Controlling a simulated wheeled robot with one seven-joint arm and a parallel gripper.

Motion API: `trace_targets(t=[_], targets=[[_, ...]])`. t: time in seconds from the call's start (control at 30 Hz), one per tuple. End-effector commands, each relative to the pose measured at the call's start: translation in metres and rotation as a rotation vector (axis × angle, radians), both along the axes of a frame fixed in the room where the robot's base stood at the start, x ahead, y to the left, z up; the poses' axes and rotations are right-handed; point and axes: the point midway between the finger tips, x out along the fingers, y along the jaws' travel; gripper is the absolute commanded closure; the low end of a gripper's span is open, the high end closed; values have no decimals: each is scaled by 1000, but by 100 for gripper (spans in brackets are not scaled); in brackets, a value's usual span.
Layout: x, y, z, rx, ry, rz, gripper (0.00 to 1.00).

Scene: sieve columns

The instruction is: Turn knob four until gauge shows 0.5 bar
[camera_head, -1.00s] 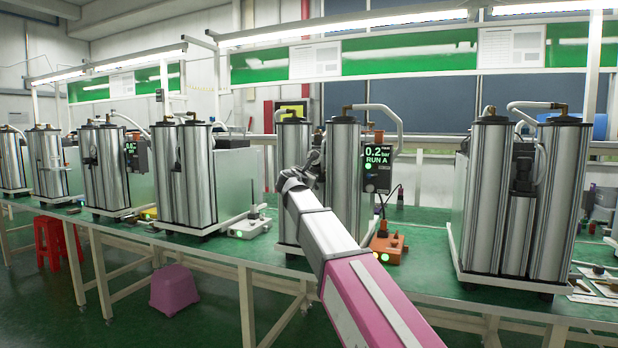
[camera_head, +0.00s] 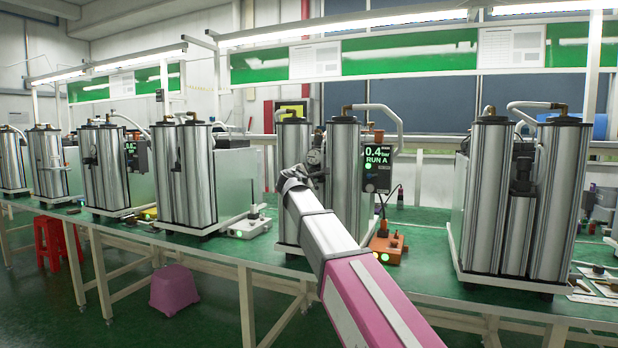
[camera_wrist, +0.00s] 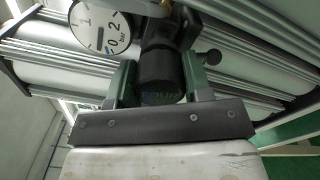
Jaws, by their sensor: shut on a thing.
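My gripper (camera_wrist: 158,84) is shut on a black knob (camera_wrist: 160,68), with one dark green finger on each side of it. The lettering on the knob is too dim to read surely. A round white dial gauge (camera_wrist: 100,27) with bar marks sits beside the knob in the wrist view; its needle reading is hard to tell. The dial also shows small in the head view (camera_head: 314,157), just above my wrist. The black display (camera_head: 377,165) on the right column of this unit reads 0.4 bar and RUN A in green, with a green light.
Similar paired silver columns stand left (camera_head: 184,175) and right (camera_head: 525,200) on the green bench (camera_head: 430,225). An orange-brown device (camera_head: 388,245) with a green light sits right of my arm. A pink stool (camera_head: 174,290) and red stools (camera_head: 50,240) are on the floor.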

Motion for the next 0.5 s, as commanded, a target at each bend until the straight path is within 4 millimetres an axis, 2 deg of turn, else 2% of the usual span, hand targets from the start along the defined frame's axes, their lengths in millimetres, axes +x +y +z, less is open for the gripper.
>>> trace_targets(t=[0.47, 0.5], targets=[[-1, 0, -1, 15, -5, 0, 78], [-1, 0, -1, 15, -5, 0, 52]])
